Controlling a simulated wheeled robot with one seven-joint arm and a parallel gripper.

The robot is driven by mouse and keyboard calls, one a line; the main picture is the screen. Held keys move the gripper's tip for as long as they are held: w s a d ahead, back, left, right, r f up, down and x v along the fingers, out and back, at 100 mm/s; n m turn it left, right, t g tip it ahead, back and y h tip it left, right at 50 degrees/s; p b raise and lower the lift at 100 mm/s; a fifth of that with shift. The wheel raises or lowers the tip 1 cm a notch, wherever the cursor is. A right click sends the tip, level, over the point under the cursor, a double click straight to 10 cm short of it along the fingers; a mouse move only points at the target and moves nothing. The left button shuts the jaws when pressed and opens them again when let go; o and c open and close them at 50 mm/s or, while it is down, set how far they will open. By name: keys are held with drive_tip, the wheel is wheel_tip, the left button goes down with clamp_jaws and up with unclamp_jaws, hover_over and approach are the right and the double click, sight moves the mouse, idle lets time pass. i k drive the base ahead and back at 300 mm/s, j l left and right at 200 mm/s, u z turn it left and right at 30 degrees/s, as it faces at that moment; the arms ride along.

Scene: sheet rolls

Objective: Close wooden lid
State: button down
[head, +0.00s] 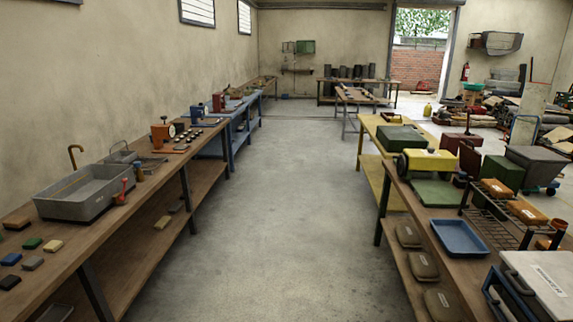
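I cannot make out a clearly wooden lid in the head view. On the right bench, a case with a white lid (541,284) and a printed label stands at the lower right corner, partly cut off. Farther back, a yellow box (428,162) stands near a green box with a closed-looking top (402,138). A dark red box (459,139) stands behind them, and its lid state is too small to tell. My gripper is not in view.
A long wooden bench (75,262) with a grey sink-like tub (85,192) runs along the left wall. The right bench holds a blue tray (460,237) and a wire rack (500,222). The concrete aisle (285,200) between the benches is clear.

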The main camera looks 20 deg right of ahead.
sight(470, 159)
drive_tip(key=i+l+z, duration=0.2)
drive_tip(key=i+z, duration=0.2)
drive_tip(key=i, duration=0.6)
drive_tip(key=i+j+z, duration=0.15)
drive_tip(key=i+z, duration=0.25)
drive_tip(key=i, duration=0.6)
drive_tip(key=i+l+z, duration=0.1)
drive_tip(key=i+z, duration=0.15)
drive_tip(key=i, duration=0.9)
drive_tip(key=i+j+z, duration=0.1)
drive_tip(key=i+z, duration=0.2)
drive_tip(key=i, duration=0.9)
drive_tip(key=i+l+z, duration=0.1)
drive_tip(key=i, duration=0.25)
drive_tip(key=l, duration=0.1)
